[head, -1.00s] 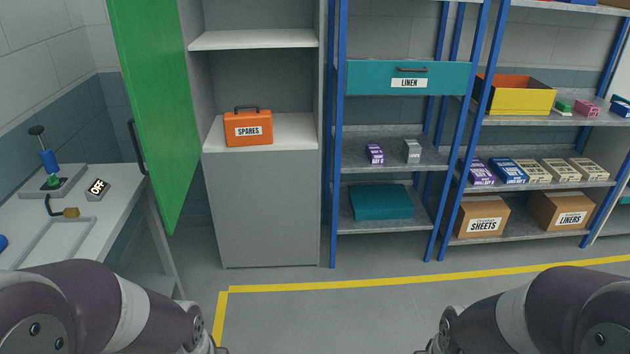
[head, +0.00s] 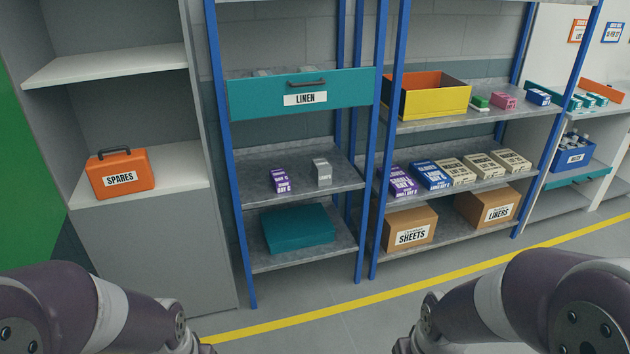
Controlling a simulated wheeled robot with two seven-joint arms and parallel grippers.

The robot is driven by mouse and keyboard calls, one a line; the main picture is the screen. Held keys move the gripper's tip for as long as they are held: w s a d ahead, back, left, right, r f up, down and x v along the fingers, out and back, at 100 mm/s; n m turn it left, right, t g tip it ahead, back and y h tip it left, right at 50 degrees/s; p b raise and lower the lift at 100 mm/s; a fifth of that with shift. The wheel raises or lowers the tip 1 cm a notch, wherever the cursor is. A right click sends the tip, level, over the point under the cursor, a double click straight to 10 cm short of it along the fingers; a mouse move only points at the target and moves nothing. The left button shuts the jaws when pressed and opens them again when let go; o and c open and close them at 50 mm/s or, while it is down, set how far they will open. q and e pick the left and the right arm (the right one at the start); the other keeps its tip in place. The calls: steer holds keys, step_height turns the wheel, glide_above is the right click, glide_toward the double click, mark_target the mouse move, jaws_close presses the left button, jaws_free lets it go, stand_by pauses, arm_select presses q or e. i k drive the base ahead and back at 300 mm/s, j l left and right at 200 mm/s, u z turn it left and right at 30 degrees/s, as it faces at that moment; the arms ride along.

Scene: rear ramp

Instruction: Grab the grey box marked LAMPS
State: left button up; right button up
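No box with a readable LAMPS label shows in the head view. A small grey box (head: 322,172) stands on the middle shelf of the left blue rack, right of a small purple box (head: 280,181). The print on the grey box is too small to read. My two arms come in at the bottom left and bottom right corners. Both grippers are out of the picture, below its lower edge.
An orange SPARES case (head: 121,174) sits in the grey cabinet. A teal LINEN drawer (head: 345,93), yellow bin (head: 430,100), SHEETS carton (head: 409,228) and LINERS carton (head: 488,207) are on the racks. A yellow floor line (head: 400,281) runs before them; the floor there is clear.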

mark_target(322, 171)
steer(key=i+l+u, duration=0.3)
steer(key=i, duration=0.55)
steer(key=i+l+u, duration=0.35)
steer(key=i, duration=0.45)
steer(key=i+l+u, duration=0.3)
steer(key=i+l, duration=0.45)
